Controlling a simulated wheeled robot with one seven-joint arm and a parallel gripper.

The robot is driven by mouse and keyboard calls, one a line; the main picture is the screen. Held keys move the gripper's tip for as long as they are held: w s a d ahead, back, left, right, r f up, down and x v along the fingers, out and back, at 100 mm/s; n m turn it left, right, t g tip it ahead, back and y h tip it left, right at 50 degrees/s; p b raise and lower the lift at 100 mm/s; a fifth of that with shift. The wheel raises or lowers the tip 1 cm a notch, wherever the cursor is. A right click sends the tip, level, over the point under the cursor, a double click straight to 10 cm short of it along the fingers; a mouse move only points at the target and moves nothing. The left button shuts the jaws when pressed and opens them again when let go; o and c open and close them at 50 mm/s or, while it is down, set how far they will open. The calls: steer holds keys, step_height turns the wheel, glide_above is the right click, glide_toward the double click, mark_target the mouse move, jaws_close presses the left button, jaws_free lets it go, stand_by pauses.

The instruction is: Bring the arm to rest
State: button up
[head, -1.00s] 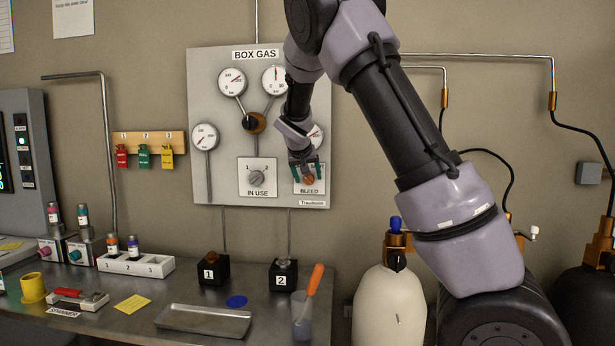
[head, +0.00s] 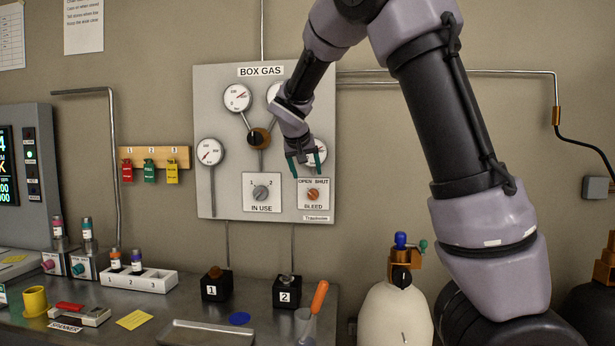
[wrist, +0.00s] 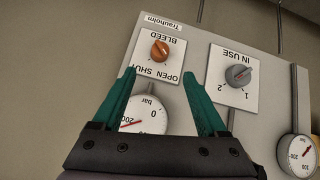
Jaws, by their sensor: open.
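My gripper (head: 304,163) is open and empty in front of the BOX GAS panel (head: 226,90). Its two green fingers are spread apart in the wrist view (wrist: 163,95). In the head view it is just above the orange BLEED knob (head: 313,194), and the plate's OPEN and SHUT labels show. In the wrist view the BLEED knob (wrist: 159,50) appears upside down beyond the fingertips, clear of them. My arm reaches in from the upper right, and partly covers the right-hand gauges.
The grey IN USE knob (head: 261,193) is left of the BLEED plate. Below stands the bench with numbered black blocks (head: 216,287), a tray (head: 208,332) and a cup with an orange-handled tool (head: 317,297). A cream cylinder (head: 394,317) stands right. Wall left of the panel holds tags (head: 149,170).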

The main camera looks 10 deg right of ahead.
steer(key=s+d+f+m+g+y, duration=0.2)
steer(key=s+d+g+y, duration=0.15)
steer(key=s+d, duration=0.75)
steer(key=s+a+r+t+y, duration=0.1)
steer(key=s+a+t+y, duration=0.1)
steer(key=s, duration=2)
steer(key=shift+s+r, duration=0.25)
steer(key=shift+r, duration=0.1)
